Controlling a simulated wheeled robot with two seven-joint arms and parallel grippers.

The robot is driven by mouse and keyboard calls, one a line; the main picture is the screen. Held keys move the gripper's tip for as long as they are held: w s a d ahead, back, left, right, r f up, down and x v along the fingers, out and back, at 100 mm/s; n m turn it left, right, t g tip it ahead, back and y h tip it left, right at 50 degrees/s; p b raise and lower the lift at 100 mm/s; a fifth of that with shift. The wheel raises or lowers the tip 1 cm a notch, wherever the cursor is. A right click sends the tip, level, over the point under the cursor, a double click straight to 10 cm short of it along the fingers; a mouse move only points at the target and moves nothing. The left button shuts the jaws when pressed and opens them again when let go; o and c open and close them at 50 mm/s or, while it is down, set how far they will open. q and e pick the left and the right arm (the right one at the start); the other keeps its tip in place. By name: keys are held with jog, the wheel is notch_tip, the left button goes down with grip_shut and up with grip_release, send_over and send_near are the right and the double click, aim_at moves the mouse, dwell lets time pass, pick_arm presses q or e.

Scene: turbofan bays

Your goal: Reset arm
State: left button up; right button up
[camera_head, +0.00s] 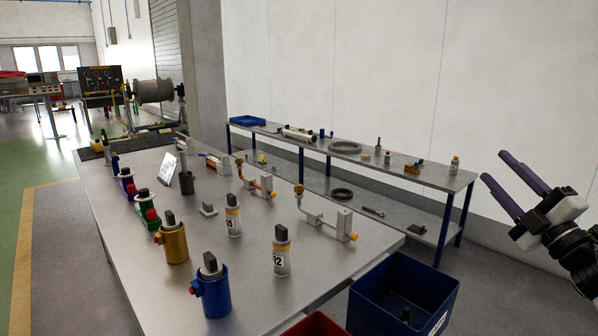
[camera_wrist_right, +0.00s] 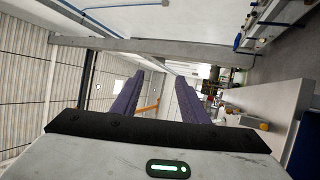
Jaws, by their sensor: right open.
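My right gripper (camera_head: 512,184) is raised at the right edge of the head view, beyond the right end of the grey table (camera_head: 120,192). Its two purple fingers are apart with nothing between them. In the right wrist view the same fingers (camera_wrist_right: 158,100) stand apart and empty, with wall and distant room behind them. My left gripper is in neither view.
Several coloured cylinders, such as a blue one (camera_head: 215,292) and a gold one (camera_head: 174,242), stand on the table with spray cans (camera_head: 282,255). A blue bin (camera_head: 372,300) stands at the front right. A long shelf bench (camera_head: 450,181) runs along the wall.

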jog(key=w+d+f+m+g+h, duration=0.1)
jog(key=d+f+m+g+h, duration=0.1)
jog(key=d+f+m+h, duration=0.35)
jog(key=w+d+f+m+g+h, duration=0.1)
jog(key=d+f+m+g+h, duration=0.15)
jog(key=d+m+h, duration=0.6)
jog(key=s+a+f+m+g+y, duration=0.1)
jog(key=s+a+f+y, duration=0.2)
jog(key=a+f, duration=0.5)
jog(key=s+a+f+m+g+y, duration=0.15)
jog(key=a+f, duration=0.25)
jog(key=f, duration=0.9)
jog(key=s+a+f+g+y, duration=0.4)
jog(key=s+a+f+y, duration=0.1)
jog(key=s+a+f, duration=1.65)
jog(key=s+a+f+g, duration=0.1)
jog(key=s+a, duration=0.1)
jog(key=s, duration=0.5)
jog(key=s+a+m+g, duration=0.1)
jog(key=s+a, duration=0.2)
jog(key=s, duration=0.5)
jog(key=shift+f+y, duration=0.35)
